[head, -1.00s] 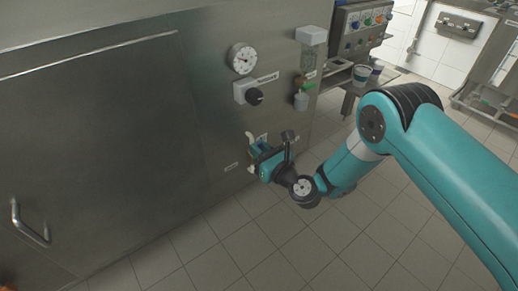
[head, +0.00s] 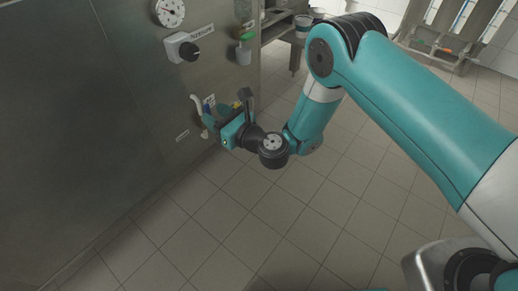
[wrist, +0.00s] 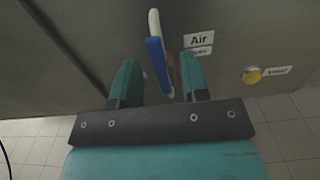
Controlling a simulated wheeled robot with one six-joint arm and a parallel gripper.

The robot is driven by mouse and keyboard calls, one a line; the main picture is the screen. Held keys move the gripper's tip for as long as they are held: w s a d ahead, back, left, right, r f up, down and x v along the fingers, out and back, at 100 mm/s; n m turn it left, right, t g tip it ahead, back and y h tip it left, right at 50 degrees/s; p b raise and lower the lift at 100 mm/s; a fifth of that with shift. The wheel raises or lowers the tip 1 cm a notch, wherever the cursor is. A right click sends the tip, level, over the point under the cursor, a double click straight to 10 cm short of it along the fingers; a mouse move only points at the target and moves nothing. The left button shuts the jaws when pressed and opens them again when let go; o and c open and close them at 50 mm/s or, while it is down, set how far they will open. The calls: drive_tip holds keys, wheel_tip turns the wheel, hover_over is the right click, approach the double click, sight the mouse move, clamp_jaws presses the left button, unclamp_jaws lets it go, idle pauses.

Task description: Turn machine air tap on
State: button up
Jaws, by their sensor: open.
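My gripper (wrist: 159,65) is open, with one teal finger on each side of the lever. There is a gap at the left finger; whether the right finger touches the lever I cannot tell. In the head view my gripper (head: 210,120) is at the front of the steel machine, beside the white end of the tap (head: 197,103). The gripper hides part of the tap there.
A yellow knob (wrist: 251,76) with its own label is to the right of the tap. Above the tap are a black rotary switch (head: 190,51) and a round gauge (head: 169,12). A green-topped fitting (head: 245,38) is at the right. The tiled floor (head: 300,215) is clear.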

drive_tip(key=b, duration=0.1)
drive_tip(key=f+b, duration=0.1)
drive_tip(key=b, duration=0.1)
drive_tip(key=shift+d, duration=0.2)
drive_tip(key=b+v, duration=1.4)
drive_tip(key=b, duration=0.6)
drive_tip(key=shift+s+r, duration=0.3)
drive_tip(key=shift+a, duration=0.1)
